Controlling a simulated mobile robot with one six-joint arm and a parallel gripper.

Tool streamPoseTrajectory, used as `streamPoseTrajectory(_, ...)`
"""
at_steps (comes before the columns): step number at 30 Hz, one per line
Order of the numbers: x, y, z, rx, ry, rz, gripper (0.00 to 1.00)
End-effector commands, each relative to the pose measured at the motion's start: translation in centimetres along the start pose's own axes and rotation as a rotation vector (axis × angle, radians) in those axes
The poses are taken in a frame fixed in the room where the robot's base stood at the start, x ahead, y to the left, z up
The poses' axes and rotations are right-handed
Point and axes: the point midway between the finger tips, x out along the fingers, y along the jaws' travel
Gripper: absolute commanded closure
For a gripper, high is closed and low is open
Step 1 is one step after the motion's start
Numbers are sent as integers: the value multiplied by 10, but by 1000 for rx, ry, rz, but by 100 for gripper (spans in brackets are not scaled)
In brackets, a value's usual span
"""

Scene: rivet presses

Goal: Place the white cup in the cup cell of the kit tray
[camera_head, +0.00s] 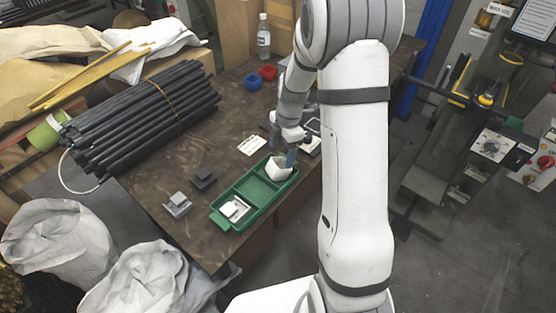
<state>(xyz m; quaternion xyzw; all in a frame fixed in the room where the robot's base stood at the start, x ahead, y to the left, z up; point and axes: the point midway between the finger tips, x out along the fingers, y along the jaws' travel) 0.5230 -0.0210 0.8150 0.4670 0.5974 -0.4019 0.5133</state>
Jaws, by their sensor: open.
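The green kit tray (255,191) lies on the dark table, running from lower left to upper right. The white cup (279,169) is at the tray's upper right end, within the outline of the end cell. It looks slightly tilted, and I cannot tell whether it rests on the cell floor. Any contact is too small to make out. A white square part (235,209) sits in the lower left cell. The middle cell looks empty.
Grey blocks (177,204) and a dark block (203,178) stand left of the tray. A white card (252,145) lies behind it. Blue (253,82) and red (268,72) containers and a bottle (263,37) stand farther back. Bundled black tubes (140,115) fill the left side.

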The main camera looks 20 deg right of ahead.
Motion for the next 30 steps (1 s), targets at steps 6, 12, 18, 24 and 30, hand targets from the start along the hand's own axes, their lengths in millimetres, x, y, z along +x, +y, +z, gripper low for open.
streamPoseTrajectory(6,-28,-9,-8,98,-12,15,24)
streamPoseTrajectory(12,-83,-49,-35,486,-43,72,24)
streamPoseTrajectory(18,-127,-105,-62,955,-49,154,24)
streamPoseTrajectory(24,-152,-162,-83,1404,-17,246,24)
streamPoseTrajectory(30,-158,-198,-93,1698,25,305,24)
